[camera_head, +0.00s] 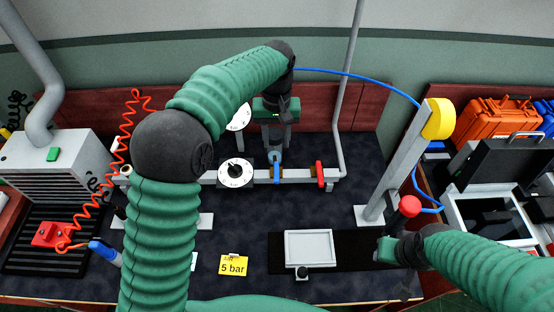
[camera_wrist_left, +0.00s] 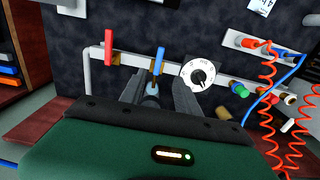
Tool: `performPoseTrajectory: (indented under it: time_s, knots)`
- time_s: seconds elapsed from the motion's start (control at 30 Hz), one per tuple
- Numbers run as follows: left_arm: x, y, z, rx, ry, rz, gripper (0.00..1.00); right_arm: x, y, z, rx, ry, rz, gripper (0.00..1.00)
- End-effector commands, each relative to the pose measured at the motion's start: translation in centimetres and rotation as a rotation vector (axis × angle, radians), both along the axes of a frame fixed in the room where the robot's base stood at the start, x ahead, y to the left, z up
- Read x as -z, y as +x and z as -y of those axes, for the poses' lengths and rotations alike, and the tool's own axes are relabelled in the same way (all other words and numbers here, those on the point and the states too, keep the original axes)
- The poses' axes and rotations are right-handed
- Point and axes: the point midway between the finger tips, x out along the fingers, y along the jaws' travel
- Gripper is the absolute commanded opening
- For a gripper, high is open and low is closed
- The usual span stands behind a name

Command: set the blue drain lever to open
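The blue drain lever (camera_head: 277,172) sits on the grey horizontal pipe (camera_head: 303,174), between the dial and a red lever (camera_head: 320,173). In the left wrist view the blue lever (camera_wrist_left: 158,60) stands roughly crosswise to the pipe. My left gripper (camera_head: 276,143) is behind the pipe, close to the blue lever. In the left wrist view its fingers (camera_wrist_left: 158,88) are apart, just short of the lever, with a grey-blue round part between them. Contact cannot be told. My right gripper (camera_head: 388,250) is low at the right; its fingers are mostly hidden.
A white dial (camera_head: 235,173) is left of the blue lever. A slanted grey post (camera_head: 399,165) with a yellow top and a red knob (camera_head: 409,206) stand at the right. A grey tray (camera_head: 310,248) and a yellow "5 bar" card (camera_head: 233,265) lie in front.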

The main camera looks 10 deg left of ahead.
Motion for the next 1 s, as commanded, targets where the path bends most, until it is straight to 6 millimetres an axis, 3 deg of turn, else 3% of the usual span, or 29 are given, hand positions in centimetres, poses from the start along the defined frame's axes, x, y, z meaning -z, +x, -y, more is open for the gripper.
performPoseTrajectory:
  time_s: [0.17,0.7,0.83,1.0]
  knots:
    - [1.1,0.2,0.1,-0.009,0.0,-0.008,0.38,0.1,0.0,0.0,0.0,0.0,-0.001,0.36]
    - [14.1,0.1,0.1,-0.006,-0.001,-0.006,0.38,0.1,0.0,0.0,0.0,0.0,-0.001,0.36]
    - [15.9,0.2,0.1,-0.006,-0.001,-0.005,0.38,0.0,0.0,0.0,0.0,0.0,-0.001,0.36]
    - [16.6,0.2,0.1,-0.007,-0.002,-0.003,0.38,0.0,0.0,0.0,0.0,0.0,-0.001,0.36]
